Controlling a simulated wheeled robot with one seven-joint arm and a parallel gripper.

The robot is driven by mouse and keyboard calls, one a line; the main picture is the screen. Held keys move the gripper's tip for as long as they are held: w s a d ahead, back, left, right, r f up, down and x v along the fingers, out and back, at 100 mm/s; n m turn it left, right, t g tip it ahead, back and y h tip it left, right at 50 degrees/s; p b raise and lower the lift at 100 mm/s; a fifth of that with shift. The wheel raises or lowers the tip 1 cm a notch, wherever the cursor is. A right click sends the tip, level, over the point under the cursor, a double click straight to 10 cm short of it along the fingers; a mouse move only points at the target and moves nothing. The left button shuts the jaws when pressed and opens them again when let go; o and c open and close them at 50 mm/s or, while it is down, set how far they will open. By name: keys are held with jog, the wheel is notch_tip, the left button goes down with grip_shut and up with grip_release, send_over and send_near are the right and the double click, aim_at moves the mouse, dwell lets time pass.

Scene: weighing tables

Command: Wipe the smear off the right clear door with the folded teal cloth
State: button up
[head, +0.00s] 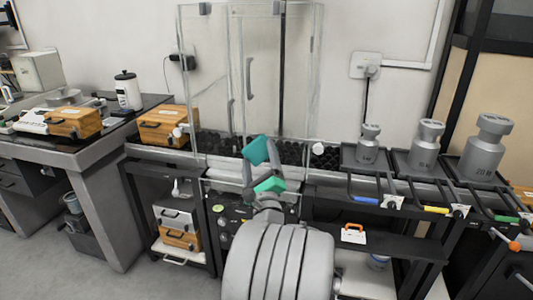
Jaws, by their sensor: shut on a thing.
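The clear enclosure (322,45) stands on the middle table, its front panels upright. The right clear door (285,90) is the pane right of the middle upright; a clear handle (249,78) shows near that upright. I cannot make out a smear on it. My gripper (268,190) is low in front of the enclosure, shut on the folded teal cloth (270,185). Whether the cloth touches the door is unclear. My arm hides the area below.
Three grey weights (425,145) stand on trays to the right. A white knob (318,148) is close at the enclosure's right. A wooden case (163,125) sits at its left. A shelf with an orange-handled white box (353,234) is below right. Open floor (110,275) lies at lower left.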

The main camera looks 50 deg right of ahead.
jog(key=shift+s+d+r+g, duration=0.1)
jog(key=shift+s+d+g, duration=0.2)
jog(key=shift+s+d, duration=0.5)
jog(key=shift+w+d, duration=0.45)
jog(key=shift+d, duration=0.45)
jog(key=shift+w+d, duration=0.4)
jog(key=shift+d, duration=0.5)
jog(key=shift+w+d, duration=0.45)
jog(key=shift+d, duration=0.45)
jog(key=shift+w+d+p, duration=0.35)
jog(key=shift+d+p, duration=0.05)
jog(key=shift+d, duration=0.45)
